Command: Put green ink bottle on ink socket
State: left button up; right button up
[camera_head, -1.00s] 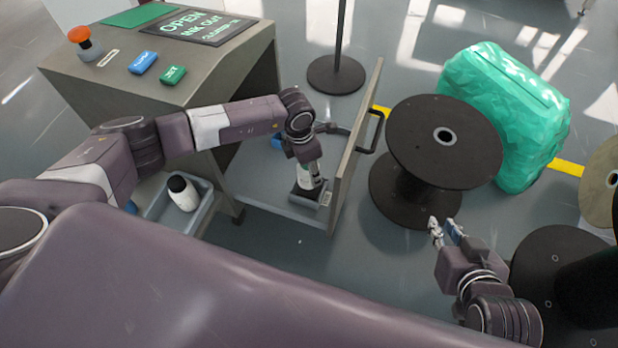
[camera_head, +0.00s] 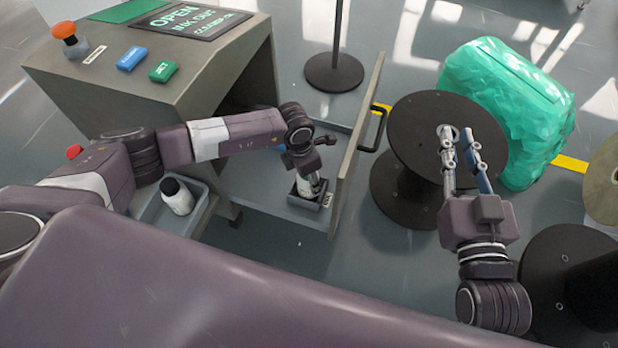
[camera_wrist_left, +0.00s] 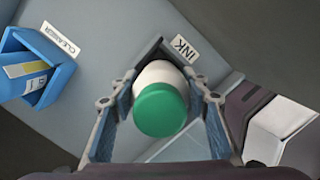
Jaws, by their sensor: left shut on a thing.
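The green ink bottle, white with a green cap (camera_wrist_left: 160,108), stands in the ink socket (camera_head: 300,203), a dark holder on the open drawer floor. In the left wrist view it sits beside the INK label (camera_wrist_left: 184,48). My left gripper (camera_wrist_left: 161,92) is shut on the bottle, one finger on each side. In the head view the bottle (camera_head: 308,186) shows below my left wrist, partly hidden by the gripper; how deep it sits cannot be told. My right gripper (camera_head: 460,130) is open and empty, its fingers in front of the black spool in the picture.
A blue cleaner container (camera_wrist_left: 25,80) sits in a socket labelled CLEANER. A grey bin (camera_head: 152,212) holds a white bottle with a black cap (camera_head: 177,196). The drawer's front panel (camera_head: 358,140) stands right of the socket. A black spool (camera_head: 420,125) and green wrapped bundle (camera_head: 520,110) are beyond.

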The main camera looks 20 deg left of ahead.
jog(key=shift+r, duration=0.25)
pick_arm(q)
jog(key=shift+f, duration=0.1)
pick_arm(e)
jog(key=shift+r, duration=0.1)
pick_arm(q)
jog(key=o, duration=1.3)
pick_arm(e)
jog(key=shift+a+r, duration=0.1)
jog(key=shift+r, duration=0.35)
